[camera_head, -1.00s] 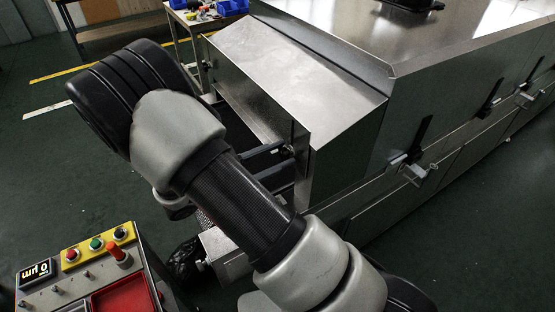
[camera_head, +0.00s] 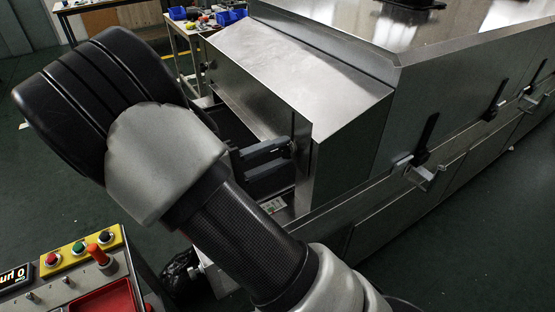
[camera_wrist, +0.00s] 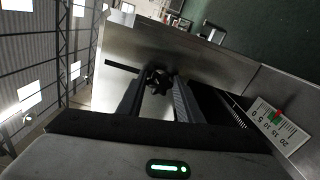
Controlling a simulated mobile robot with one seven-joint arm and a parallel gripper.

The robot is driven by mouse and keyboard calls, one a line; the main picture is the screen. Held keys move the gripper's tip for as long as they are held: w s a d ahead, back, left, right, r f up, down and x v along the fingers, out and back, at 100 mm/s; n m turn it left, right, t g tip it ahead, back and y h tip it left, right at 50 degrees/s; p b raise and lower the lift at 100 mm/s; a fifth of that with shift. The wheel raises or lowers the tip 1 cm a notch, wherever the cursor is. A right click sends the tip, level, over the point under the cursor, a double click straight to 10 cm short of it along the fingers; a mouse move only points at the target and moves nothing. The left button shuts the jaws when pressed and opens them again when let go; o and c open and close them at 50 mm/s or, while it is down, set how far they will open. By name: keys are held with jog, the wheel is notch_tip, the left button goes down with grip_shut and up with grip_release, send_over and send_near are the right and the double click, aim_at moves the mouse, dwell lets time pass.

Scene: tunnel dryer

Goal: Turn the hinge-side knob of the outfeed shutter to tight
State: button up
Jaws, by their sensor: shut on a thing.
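A black star-shaped knob (camera_wrist: 158,80) stands on the bare metal panel in the wrist view. My gripper (camera_wrist: 163,88) reaches up to it, with one finger on each side, and is shut on it. In the head view, my gripper's dark fingers (camera_head: 268,148) point at the right edge of the hood's open end, where the knob (camera_head: 293,149) shows small and partly hidden. A second dark knob (camera_head: 205,66) sits at the far left edge of the hood's end. The knob's exact turn angle is hard to read.
A white scale (camera_wrist: 278,127) with a red pointer lies at the right of the wrist view. The sheet-metal hood (camera_head: 290,70) rises beside my arm. A control box (camera_head: 80,255) with buttons and a red tray stands at front left. Latches line the dryer's side.

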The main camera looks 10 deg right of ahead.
jog(key=m+b, duration=0.2)
jog(key=m, duration=0.1)
jog(key=m+b, duration=0.2)
jog(key=shift+f, duration=0.35)
jog(key=shift+r+m+b, duration=0.1)
jog(key=shift+m+b, duration=1.05)
jog(key=shift+m, duration=0.45)
jog(key=o, duration=1)
jog(key=shift+r, duration=0.1)
jog(key=shift+a, duration=0.15)
jog(key=p+v, duration=0.2)
jog(key=v, duration=1.5)
jog(key=shift+a, duration=0.1)
